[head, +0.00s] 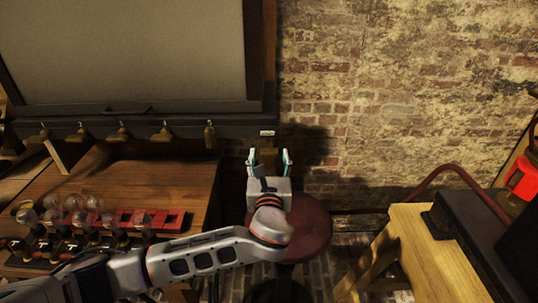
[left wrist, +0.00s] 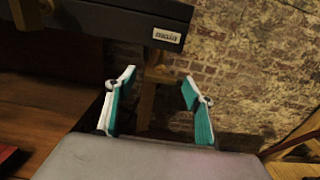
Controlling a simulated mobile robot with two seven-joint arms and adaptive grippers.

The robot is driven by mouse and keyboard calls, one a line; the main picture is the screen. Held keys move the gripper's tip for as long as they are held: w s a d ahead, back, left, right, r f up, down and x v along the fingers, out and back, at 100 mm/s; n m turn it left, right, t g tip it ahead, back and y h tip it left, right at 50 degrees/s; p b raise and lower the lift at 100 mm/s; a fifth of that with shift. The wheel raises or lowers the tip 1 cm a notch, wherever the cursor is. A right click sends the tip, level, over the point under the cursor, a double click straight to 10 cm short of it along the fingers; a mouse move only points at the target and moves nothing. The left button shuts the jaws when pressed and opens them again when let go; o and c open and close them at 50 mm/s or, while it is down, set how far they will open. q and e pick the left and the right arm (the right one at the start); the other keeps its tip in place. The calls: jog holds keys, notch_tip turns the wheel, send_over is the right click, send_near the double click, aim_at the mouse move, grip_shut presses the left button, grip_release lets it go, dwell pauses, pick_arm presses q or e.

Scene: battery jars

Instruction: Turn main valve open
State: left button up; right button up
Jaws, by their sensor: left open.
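A small white label reading "main" (head: 267,133) sits at the right end of the dark rail (head: 150,125); it also shows in the left wrist view (left wrist: 167,36). A brownish upright piece (left wrist: 147,95) stands below the label, seen between my fingers; I cannot tell whether it is the main valve or a wooden post. My left gripper (head: 268,160) is open just below the label, its teal-lined fingers apart and pointing at the wall. Nothing is visibly held. My right gripper is not in view.
Several brass taps (head: 209,135) hang along the rail under a grey panel (head: 130,50). A red round stool (head: 310,230) is below my arm. A wooden table (head: 430,250) stands at right.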

pick_arm(q)
jog(key=shift+w, duration=0.65)
jog(key=c, duration=1.1)
jog(key=shift+f+n, duration=0.1)
jog(key=shift+n, duration=0.2)
jog(key=shift+n+b, duration=0.3)
jog(key=shift+n, duration=2.8)
